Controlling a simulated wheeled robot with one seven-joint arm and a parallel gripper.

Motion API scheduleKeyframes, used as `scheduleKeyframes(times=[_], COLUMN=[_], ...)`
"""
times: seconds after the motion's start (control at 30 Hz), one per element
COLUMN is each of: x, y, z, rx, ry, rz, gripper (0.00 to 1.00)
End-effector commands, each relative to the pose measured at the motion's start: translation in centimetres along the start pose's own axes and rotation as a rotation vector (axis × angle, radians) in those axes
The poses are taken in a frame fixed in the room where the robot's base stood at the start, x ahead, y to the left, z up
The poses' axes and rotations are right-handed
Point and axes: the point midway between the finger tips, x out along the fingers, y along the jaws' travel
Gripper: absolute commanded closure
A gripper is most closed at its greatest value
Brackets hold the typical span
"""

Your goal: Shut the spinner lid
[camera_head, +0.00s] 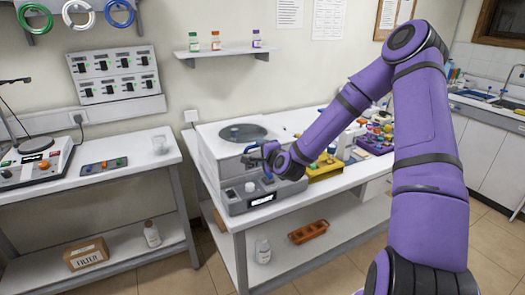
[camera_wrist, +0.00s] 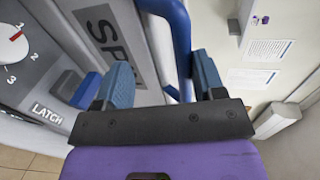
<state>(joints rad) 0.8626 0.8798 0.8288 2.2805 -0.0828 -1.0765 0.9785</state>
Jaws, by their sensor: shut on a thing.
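The spinner (camera_head: 207,160) is a white box with a grey front control panel, on the middle bench. Its lid carries a dark round window (camera_head: 243,133); I cannot tell whether there is a gap under its edge. My gripper (camera_head: 256,155) is at the front of the lid. A panel lettered "SP" (camera_wrist: 108,32) is beside the handle. A blue latch button (camera_wrist: 70,83) is next to the word LATCH. My arm hides part of the spinner's right side.
Yellow racks with coloured items (camera_head: 325,172) stand right of the spinner. A white dial (camera_wrist: 12,47) is on the panel. A brown tray (camera_head: 308,232) and a white bottle (camera_head: 262,250) are on the lower shelf. The left bench holds a balance-like device (camera_head: 35,160).

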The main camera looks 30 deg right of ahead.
Motion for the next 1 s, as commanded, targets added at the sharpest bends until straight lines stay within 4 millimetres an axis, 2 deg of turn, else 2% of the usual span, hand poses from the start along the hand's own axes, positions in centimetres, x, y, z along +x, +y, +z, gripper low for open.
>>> scheduleKeyframes(times=[0.03, 0.47, 0.57, 0.8, 1.0], x=[-0.2, -0.8, -2.0, -6.4, -9.4], y=[0.6, 0.5, 0.4, 0.1, 0.0], z=[-0.1, -0.1, -0.1, -0.1, 0.0], rx=[0.004, 0.002, 0.001, -0.001, -0.001], ry=[0.000, -0.001, 0.000, 0.000, 0.001], rz=[0.015, 0.013, 0.013, 0.004, 0.001], gripper=[0.57, 0.59, 0.59, 0.59, 0.59])
